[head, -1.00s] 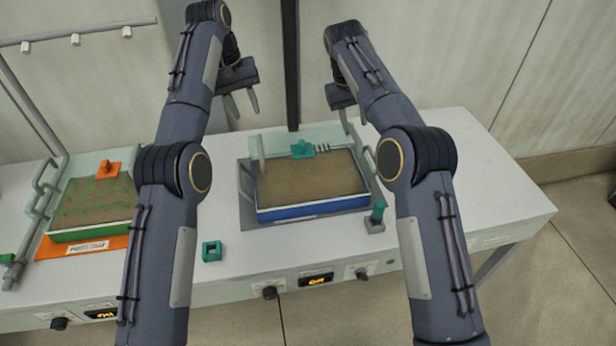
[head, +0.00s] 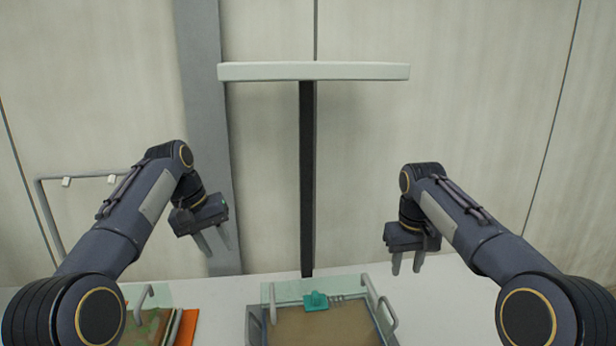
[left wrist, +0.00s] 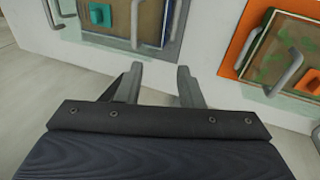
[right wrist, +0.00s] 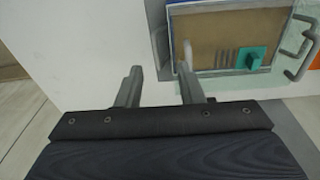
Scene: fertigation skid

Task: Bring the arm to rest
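My left gripper (head: 214,241) hangs in the air above the bench on the left, fingers pointing down. In the left wrist view its two fingers (left wrist: 160,85) stand apart with nothing between them. My right gripper (head: 407,263) hangs in the air above the bench on the right. In the right wrist view its fingers (right wrist: 162,87) are also apart and empty. Both grippers are clear of the trays and the bench below.
A brown tray with a teal clip (head: 316,301) sits on the white bench (head: 440,295) at the bottom middle. An orange-based tray (head: 187,327) is at lower left. A dark post (head: 307,180) with a pale crossbar (head: 314,71) rises between my arms.

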